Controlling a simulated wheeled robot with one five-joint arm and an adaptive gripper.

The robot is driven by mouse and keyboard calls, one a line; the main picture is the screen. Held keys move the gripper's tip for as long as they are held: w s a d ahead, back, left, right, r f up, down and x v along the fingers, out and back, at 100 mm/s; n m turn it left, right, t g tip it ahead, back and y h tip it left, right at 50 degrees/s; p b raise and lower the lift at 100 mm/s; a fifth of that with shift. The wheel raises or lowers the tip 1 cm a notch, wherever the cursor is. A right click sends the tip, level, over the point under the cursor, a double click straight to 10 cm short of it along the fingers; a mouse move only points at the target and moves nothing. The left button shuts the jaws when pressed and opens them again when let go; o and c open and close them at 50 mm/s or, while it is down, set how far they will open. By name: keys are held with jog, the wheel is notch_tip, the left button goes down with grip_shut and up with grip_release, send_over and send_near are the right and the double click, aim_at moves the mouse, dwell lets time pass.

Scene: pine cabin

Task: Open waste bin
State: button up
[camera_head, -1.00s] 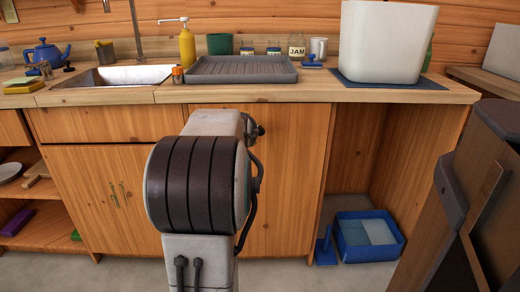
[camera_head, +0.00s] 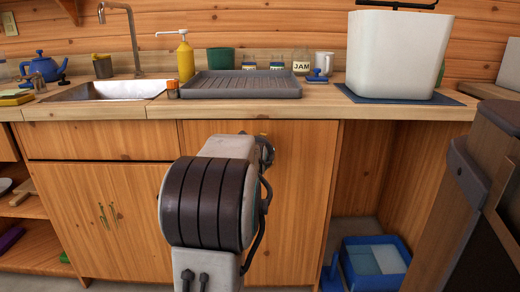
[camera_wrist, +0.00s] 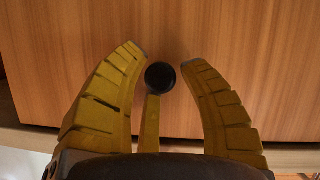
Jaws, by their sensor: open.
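My gripper (camera_wrist: 162,62) shows in the wrist view with its two yellow fingers spread apart. It faces a plain wooden panel. A dark round knob-like end on a yellow stem (camera_wrist: 152,120) sits between the fingers; I cannot tell whether it belongs to the panel or to my gripper. No bin is clearly marked; I cannot tell whether this front is the waste bin's. The front looks shut.
The counter (camera_head: 340,108) holds a grey drying tray (camera_head: 240,85), a yellow soap bottle (camera_head: 185,58) and a white container (camera_head: 395,55). A blue tub (camera_head: 345,262) stands in the open bay below. A brown and grey piece (camera_head: 475,195) stands close on the right.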

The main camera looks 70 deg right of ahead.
jog(key=shift+d+f, duration=0.1)
jog(key=shift+d, duration=0.1)
jog(key=shift+o, duration=0.2)
grip_shut()
